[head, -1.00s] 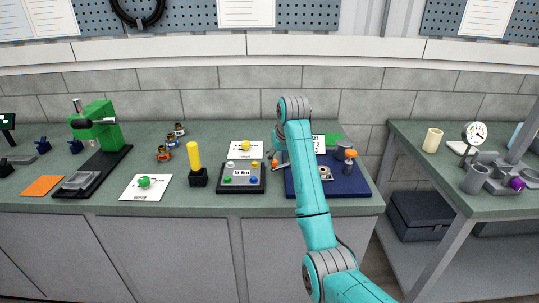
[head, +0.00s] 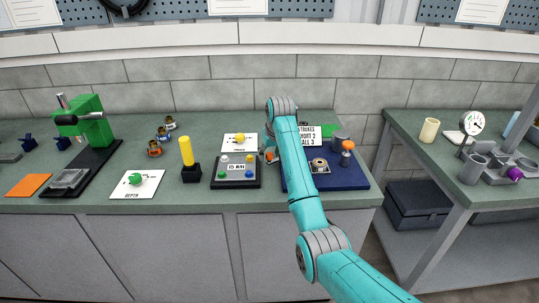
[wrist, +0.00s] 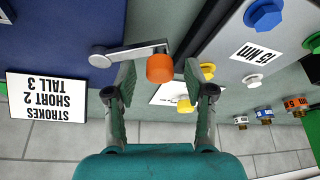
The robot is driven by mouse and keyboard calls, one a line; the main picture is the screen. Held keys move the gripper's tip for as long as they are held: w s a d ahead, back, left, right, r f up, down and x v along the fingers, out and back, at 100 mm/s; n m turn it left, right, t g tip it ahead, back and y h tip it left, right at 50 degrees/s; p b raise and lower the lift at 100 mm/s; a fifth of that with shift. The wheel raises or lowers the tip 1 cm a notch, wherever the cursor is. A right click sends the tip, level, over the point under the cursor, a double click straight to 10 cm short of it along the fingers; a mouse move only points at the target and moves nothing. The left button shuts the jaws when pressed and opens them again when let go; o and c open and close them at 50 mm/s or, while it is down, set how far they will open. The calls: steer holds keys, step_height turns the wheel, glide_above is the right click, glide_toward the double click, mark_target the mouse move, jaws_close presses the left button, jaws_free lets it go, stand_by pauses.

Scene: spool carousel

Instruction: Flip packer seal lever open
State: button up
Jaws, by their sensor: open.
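The lever is a grey flat arm (wrist: 130,52) with an orange knob (wrist: 160,69) at its end; its round pivot is at the left in the wrist view. In the head view its orange knob (head: 270,155) shows at the left edge of the dark blue base (head: 345,180). My gripper (wrist: 159,75) is open, with one finger on each side of the knob. I cannot tell whether either finger touches it. In the head view my arm hides most of the lever and gripper.
A sign (wrist: 48,98) reading "STROKES SHORT 2 TALL 3" stands by the base. A button box (head: 236,171) sits left of the base, with a white card with a yellow knob (head: 240,139) behind it. A grey post with an orange top (head: 347,146) stands on the base's right.

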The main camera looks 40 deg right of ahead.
steer(key=shift+w+f, duration=0.1)
steer(key=shift+f, duration=0.25)
steer(key=shift+c, duration=0.3)
jaws_close()
